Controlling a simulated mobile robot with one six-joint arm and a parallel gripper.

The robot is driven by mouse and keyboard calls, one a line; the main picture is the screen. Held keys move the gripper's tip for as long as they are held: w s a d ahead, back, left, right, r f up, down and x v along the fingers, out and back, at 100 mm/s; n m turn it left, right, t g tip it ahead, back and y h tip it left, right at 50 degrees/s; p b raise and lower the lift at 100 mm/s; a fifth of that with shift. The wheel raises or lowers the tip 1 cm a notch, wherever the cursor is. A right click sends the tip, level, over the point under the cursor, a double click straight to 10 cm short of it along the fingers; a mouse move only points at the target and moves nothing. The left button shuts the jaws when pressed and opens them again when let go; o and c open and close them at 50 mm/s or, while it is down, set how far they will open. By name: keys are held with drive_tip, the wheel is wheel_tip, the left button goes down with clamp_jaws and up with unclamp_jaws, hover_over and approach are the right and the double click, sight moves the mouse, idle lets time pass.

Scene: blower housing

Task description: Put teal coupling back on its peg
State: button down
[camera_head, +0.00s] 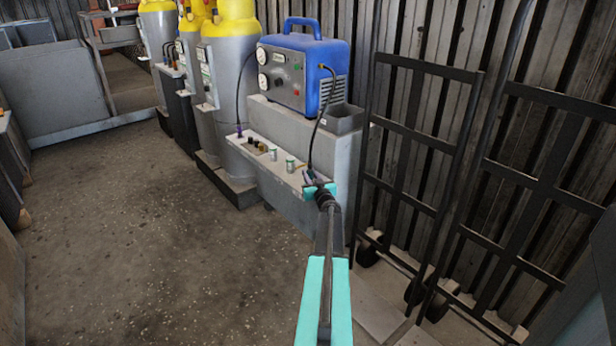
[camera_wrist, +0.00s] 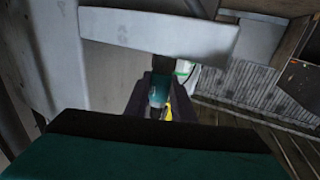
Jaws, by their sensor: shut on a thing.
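My gripper (camera_head: 314,184) is at the near right end of a pale ledge, with its fingers closed. The wrist view shows the teal coupling (camera_wrist: 158,95) between the two dark fingers of my gripper (camera_wrist: 158,103). A black hose (camera_head: 312,140) runs from the front of the blue machine down to my gripper. In the head view the coupling is hard to tell apart from the teal parts of my gripper. Several small dark fittings (camera_head: 257,145) stand on the ledge; I cannot tell which is the coupling's peg.
The blue machine (camera_head: 303,70) stands on a grey cabinet above the ledge (camera_head: 262,158). Yellow-topped cylinders (camera_head: 232,85) stand left, black hand trucks (camera_head: 415,135) right. The floor at left is clear.

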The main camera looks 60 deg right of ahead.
drive_tip(key=shift+f, duration=0.1)
drive_tip(key=c, duration=1.4)
unclamp_jaws()
drive_tip(key=shift+c, duration=0.2)
drive_tip(key=shift+s, duration=0.1)
drive_tip(key=v, duration=1.3)
drive_tip(key=shift+s+a+p, duration=0.2)
drive_tip(key=shift+a+p, duration=0.05)
drive_tip(key=shift+p, duration=0.2)
